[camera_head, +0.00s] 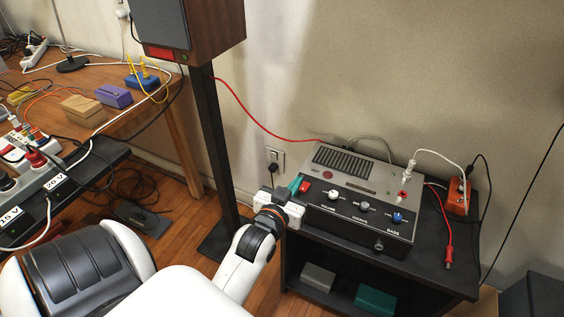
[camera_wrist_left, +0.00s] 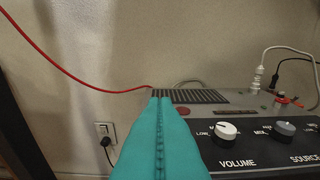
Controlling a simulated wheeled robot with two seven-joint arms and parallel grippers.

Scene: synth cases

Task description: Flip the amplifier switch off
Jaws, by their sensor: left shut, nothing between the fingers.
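The amplifier (camera_head: 352,208) is a grey box with a black front panel, sitting on a dark stand. Its red switch (camera_head: 305,186) shows at the left end of the panel. My left gripper (camera_head: 295,184) is shut and empty, its teal fingers at the amplifier's left end, close beside the red switch; I cannot tell whether they touch. In the left wrist view the shut fingers (camera_wrist_left: 161,100) point at the amplifier (camera_wrist_left: 232,100) and hide its left end. The switch does not show there, and its position is unclear. My right gripper is out of view.
Volume (camera_head: 334,195), source and bass knobs line the panel. A red cable (camera_head: 250,118) runs to the amplifier's back. An orange box (camera_head: 457,197) stands right of it. A speaker on a dark post (camera_head: 215,150) stands at left.

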